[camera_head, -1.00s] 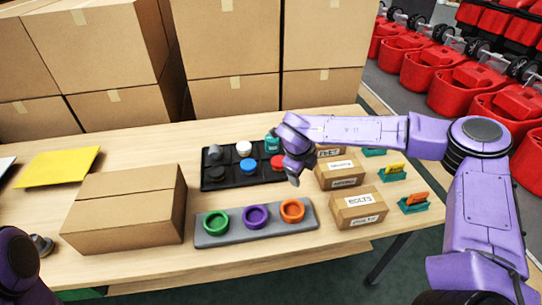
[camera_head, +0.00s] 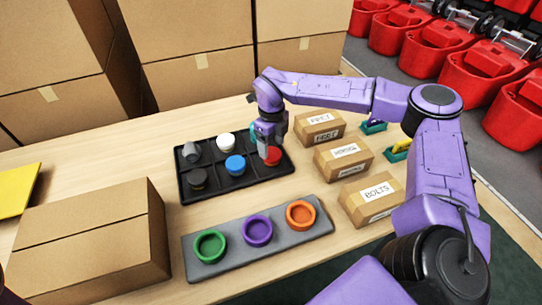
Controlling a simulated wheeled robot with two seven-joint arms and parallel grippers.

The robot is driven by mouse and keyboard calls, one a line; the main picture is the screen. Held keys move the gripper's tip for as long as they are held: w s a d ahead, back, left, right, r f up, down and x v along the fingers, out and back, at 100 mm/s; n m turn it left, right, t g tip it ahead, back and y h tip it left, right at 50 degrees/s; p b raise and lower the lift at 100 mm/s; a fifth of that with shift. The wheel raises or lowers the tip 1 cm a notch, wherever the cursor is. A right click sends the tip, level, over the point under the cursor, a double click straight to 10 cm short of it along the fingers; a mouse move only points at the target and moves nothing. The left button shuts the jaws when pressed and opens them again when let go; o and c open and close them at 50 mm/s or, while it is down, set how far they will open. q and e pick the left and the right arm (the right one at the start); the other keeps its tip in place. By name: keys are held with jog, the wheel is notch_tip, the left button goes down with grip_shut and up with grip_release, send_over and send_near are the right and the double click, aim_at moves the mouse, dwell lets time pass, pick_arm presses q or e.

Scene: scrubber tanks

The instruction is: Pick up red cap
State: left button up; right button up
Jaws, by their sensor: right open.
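The red cap (camera_head: 272,159) sits in the front right compartment of the black tray (camera_head: 216,193). My right gripper (camera_head: 268,153) points down right at the red cap. Its fingers are open and hide part of the cap's top; I cannot tell whether they touch it. The tray also holds a blue cap (camera_head: 235,165), a white cap (camera_head: 225,141), a dark cap (camera_head: 197,179) and a grey piece (camera_head: 190,151). A teal item (camera_head: 253,126) behind the gripper is mostly hidden. My left gripper is not in view.
A grey holder (camera_head: 277,247) with green, purple and orange rings lies in front of the tray. Labelled boxes (camera_head: 343,157) stand close on the right. A large carton (camera_head: 90,245) is at the left. Stacked cartons (camera_head: 200,60) stand behind the table.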

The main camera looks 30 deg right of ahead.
aim_at(272, 153)
notch_tip(272, 153, down, 5)
jog(key=shift+s+r, duration=0.1)
jog(key=shift+r, duration=0.05)
jog(key=c, duration=0.7)
jog(key=shift+o, duration=0.2)
jog(key=shift+r, duration=0.15)
